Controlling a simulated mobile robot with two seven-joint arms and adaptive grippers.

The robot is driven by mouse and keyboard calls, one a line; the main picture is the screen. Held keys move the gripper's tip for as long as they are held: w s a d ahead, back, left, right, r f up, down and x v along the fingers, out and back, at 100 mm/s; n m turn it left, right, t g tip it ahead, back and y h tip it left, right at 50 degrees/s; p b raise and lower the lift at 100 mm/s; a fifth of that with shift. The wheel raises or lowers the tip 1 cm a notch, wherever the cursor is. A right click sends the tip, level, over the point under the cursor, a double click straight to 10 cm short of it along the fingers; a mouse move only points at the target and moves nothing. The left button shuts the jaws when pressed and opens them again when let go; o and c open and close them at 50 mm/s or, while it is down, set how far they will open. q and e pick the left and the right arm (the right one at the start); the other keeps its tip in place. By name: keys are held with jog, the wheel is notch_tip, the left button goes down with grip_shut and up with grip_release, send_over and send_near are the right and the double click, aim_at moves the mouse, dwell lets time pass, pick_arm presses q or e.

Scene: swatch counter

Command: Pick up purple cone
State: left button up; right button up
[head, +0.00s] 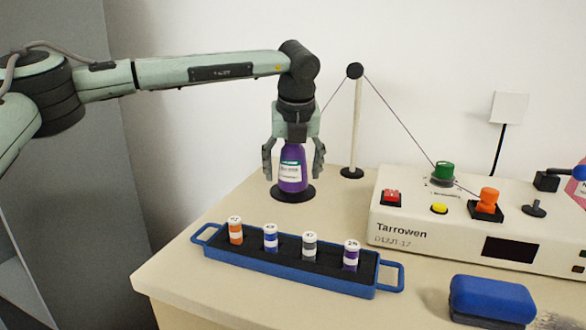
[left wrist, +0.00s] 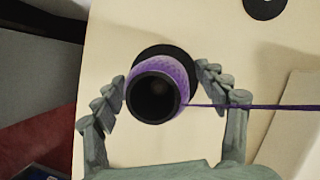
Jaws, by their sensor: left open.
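The purple cone (head: 292,169) is a thread cone with a white and green label, upright on a round black base (head: 293,193) near the back left of the counter. In the left wrist view I look down on the cone (left wrist: 158,88), with its dark open top facing me and a purple thread running off to the right. My left gripper (head: 293,165) points down over the cone, with one finger on each side. It also shows in the left wrist view (left wrist: 164,100), open, with gaps between fingers and cone. My right gripper is not in view.
A thin post (head: 355,125) with a thread guide stands right of the cone. In front is a blue tray (head: 290,270) with several small labelled spools. A cream Tarrowen machine (head: 440,235) stands right, a blue case (head: 492,299) at front right. The counter's left edge is close.

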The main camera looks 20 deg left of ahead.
pick_arm(q)
jog(key=shift+c, duration=0.4)
jog(key=c, duration=1.3)
jog(key=shift+r, duration=0.1)
